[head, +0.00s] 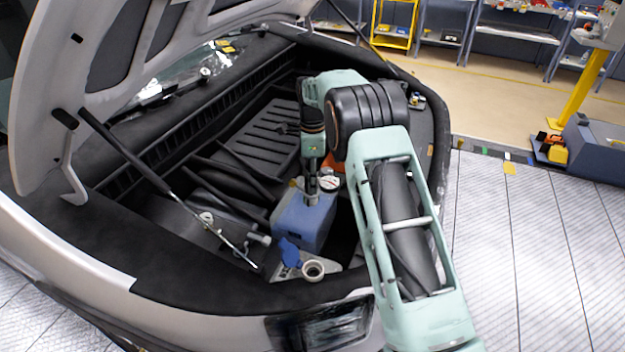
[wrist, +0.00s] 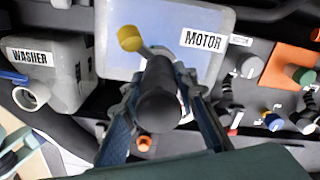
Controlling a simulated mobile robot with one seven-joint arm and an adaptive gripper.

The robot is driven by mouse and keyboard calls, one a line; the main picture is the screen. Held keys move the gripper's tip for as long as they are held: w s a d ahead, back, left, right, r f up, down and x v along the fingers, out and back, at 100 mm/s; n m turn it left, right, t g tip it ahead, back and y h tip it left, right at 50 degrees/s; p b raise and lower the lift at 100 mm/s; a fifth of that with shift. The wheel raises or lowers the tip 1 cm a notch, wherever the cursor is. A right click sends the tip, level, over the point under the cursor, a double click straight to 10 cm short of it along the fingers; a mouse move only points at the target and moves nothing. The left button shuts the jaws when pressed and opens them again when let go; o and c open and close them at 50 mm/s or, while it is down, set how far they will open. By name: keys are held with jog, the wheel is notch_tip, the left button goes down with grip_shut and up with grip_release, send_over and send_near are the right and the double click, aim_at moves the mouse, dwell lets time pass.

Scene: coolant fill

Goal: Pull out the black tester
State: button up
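The black tester (wrist: 160,95) is a dark round-ended cylinder, seen nearly end-on in the wrist view. It stands at the grey-blue tank labelled MOTOR (wrist: 155,18), over its filler opening, which is mostly hidden. The tank also shows in the head view (head: 303,222). A yellow cap (wrist: 130,38) sits beside the tester. My gripper (wrist: 160,88) has one blue finger on each side of the tester, and both appear to touch it. In the head view my gripper (head: 312,188) points down at the tank top; the tester is hard to make out there.
The WASHER tank (wrist: 60,75) with an open neck and blue cap (head: 290,252) stands in front. An orange block (wrist: 290,68) and several small caps lie right of the MOTOR tank. A thin prop rod (head: 215,232) and the raised hood (head: 95,60) bound the left side.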

grip_shut()
grip_release()
jog(key=shift+r, duration=0.1)
jog(key=shift+c, duration=1)
jog(key=shift+w+n, duration=0.15)
jog(key=shift+n, duration=1.45)
jog(key=shift+n, duration=1.6)
